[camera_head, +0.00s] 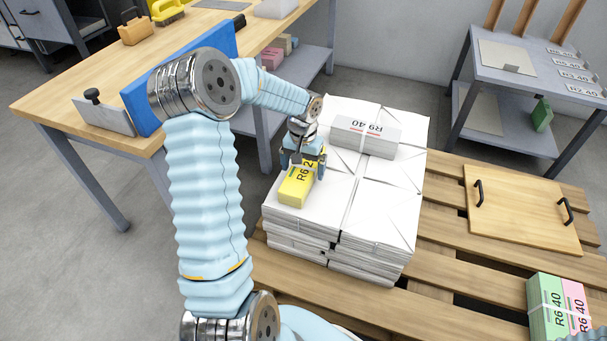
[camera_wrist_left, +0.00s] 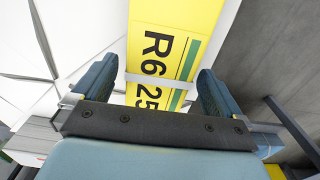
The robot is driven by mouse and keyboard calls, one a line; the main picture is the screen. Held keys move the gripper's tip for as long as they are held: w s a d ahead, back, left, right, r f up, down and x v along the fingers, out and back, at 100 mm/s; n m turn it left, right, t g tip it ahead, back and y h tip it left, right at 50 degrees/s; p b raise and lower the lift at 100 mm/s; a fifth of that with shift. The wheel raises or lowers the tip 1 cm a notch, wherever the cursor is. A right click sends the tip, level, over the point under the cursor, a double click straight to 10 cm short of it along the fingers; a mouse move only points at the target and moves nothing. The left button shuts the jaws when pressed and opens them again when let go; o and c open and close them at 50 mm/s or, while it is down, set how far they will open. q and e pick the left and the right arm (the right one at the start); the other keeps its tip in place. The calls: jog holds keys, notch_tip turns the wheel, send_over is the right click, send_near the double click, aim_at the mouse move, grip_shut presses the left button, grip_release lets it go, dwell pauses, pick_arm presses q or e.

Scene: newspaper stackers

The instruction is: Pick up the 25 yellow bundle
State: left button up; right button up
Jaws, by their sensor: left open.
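The yellow bundle (camera_head: 296,187) lies on top of the front left part of the white paper stack. It has a pale strap and print starting "R6 2"; in the left wrist view the yellow bundle (camera_wrist_left: 170,50) reads "R6 25" beside a green stripe. My left gripper (camera_head: 303,165) is over the bundle's far end, which it partly hides. In the left wrist view my left gripper's open fingers (camera_wrist_left: 150,90) stand on either side of the bundle, with gaps showing. My right gripper is not seen.
A white bundle (camera_head: 366,136) marked "R9 40" lies on the stack (camera_head: 385,215) behind. The stack stands on a slatted pallet (camera_head: 440,235), with a handled wooden board (camera_head: 522,210) and green (camera_head: 548,305) and pink bundles (camera_head: 577,305) at right. A workbench (camera_head: 70,95) stands left.

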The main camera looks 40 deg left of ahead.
pick_arm(q)
jog(key=shift+f, duration=0.8)
jog(key=shift+c, duration=0.5)
jog(key=shift+r, duration=0.1)
jog(key=c, duration=1.4)
jog(key=shift+c, duration=0.2)
